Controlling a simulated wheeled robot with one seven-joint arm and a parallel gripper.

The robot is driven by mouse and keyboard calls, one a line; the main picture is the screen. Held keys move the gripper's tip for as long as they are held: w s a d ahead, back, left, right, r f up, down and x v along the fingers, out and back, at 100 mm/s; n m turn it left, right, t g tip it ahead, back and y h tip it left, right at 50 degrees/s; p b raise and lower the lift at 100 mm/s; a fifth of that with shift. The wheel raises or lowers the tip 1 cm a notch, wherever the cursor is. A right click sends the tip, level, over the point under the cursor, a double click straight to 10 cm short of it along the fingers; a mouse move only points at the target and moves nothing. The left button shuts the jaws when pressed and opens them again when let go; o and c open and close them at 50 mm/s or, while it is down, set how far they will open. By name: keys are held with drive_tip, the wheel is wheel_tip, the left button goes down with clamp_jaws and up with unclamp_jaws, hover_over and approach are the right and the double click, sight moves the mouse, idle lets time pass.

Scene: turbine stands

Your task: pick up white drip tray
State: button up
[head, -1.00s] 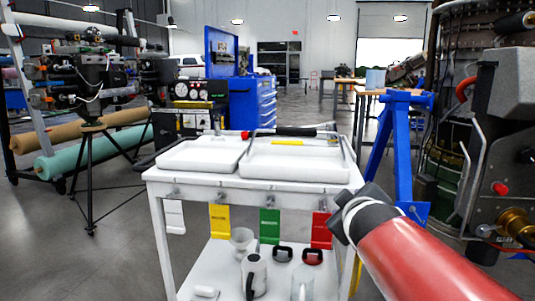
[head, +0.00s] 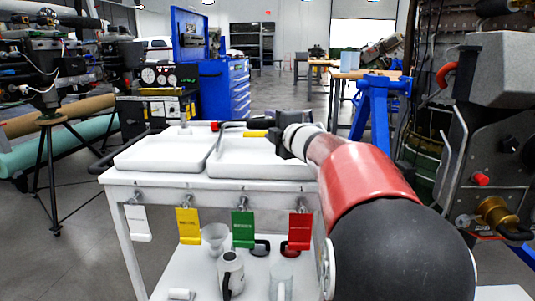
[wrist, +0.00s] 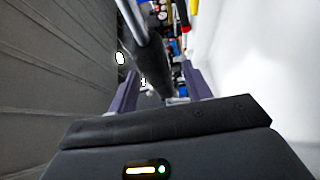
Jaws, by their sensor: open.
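Two shallow white trays, a left one (head: 160,153) and a right one (head: 250,163), form the top of the white cart (head: 215,188). A white lipped piece (head: 138,222) hangs from a hook at the cart's front left; I cannot tell which of these white things is the drip tray. My gripper (head: 284,142) is over the right tray's right part, well right of the hanging piece, with its tips poorly visible. In the wrist view my gripper (wrist: 157,72) is open. A dark bar (wrist: 152,55) shows between its fingers; I cannot tell whether they touch it.
Yellow (head: 188,226), green (head: 243,229) and red (head: 300,231) pieces hang beside the white one. A mug (head: 230,275) and a funnel (head: 215,238) stand on the lower shelf. A blue stand (head: 378,110) is behind right.

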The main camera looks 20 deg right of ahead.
drive_tip(key=shift+w+a, duration=0.1)
drive_tip(key=shift+w, duration=0.75)
drive_tip(key=shift+c, duration=0.3)
clamp_jaws()
drive_tip(key=shift+r, duration=0.1)
wheel_tip(320, 180, up, 20)
drive_tip(key=p, duration=0.2)
drive_tip(key=shift+p, duration=0.4)
